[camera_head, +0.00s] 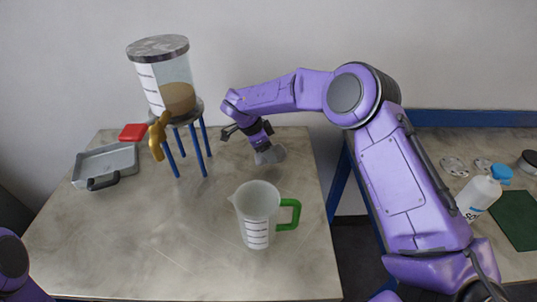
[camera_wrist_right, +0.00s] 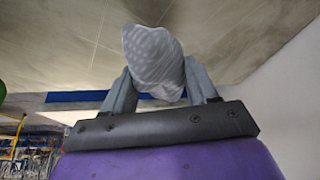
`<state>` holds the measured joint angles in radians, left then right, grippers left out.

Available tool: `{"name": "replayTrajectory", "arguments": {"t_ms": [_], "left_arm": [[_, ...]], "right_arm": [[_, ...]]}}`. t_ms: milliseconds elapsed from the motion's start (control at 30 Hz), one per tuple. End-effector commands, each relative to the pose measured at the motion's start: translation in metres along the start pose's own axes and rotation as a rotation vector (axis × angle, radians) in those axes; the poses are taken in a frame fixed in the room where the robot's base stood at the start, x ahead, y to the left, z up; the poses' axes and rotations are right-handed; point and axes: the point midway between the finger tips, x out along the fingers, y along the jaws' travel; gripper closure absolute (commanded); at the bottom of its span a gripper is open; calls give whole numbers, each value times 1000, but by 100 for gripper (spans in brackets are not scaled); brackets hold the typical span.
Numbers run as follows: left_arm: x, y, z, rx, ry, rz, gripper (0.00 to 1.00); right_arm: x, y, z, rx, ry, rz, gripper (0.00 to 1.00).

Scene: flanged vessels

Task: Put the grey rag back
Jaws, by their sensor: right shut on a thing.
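The grey rag (camera_head: 270,155) is a bunched piece of cloth at the back right of the left table. My right gripper (camera_head: 262,146) is shut on it, and the rag hangs below the fingers in the head view. I cannot tell whether the rag touches the table. The left gripper is out of view; only a bit of my purple left arm shows at the lower left.
A clear vessel (camera_head: 178,77) with a brass tap (camera_head: 158,137) stands on a blue-legged stand. A jug (camera_head: 257,215) with a green handle is in front. A grey tray (camera_head: 105,163) and red cloth (camera_head: 133,132) lie left. A bottle (camera_head: 478,195) stands on the right table.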

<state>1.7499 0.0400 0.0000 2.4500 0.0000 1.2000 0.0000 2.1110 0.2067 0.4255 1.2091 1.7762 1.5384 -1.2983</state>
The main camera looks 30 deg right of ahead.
Motion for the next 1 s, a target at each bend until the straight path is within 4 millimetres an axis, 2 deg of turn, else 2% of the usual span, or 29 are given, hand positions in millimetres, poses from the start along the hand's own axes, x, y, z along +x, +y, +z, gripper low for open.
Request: {"name": "replayTrajectory", "arguments": {"t_ms": [100,200,300,600,633,700,1000], "left_arm": [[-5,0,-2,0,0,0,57],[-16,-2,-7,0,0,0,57],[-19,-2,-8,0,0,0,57],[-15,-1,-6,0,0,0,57],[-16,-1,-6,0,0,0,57],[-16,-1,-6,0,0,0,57],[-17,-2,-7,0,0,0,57]], "right_arm": [[11,-8,0,1,2,0,80],[25,-7,7,-2,3,2,80],[36,-7,12,0,1,0,80],[41,-7,14,1,0,0,80],[40,-7,14,1,0,-1,32],[40,-7,14,1,0,-1,16],[36,-8,13,1,0,-2,16]]}}
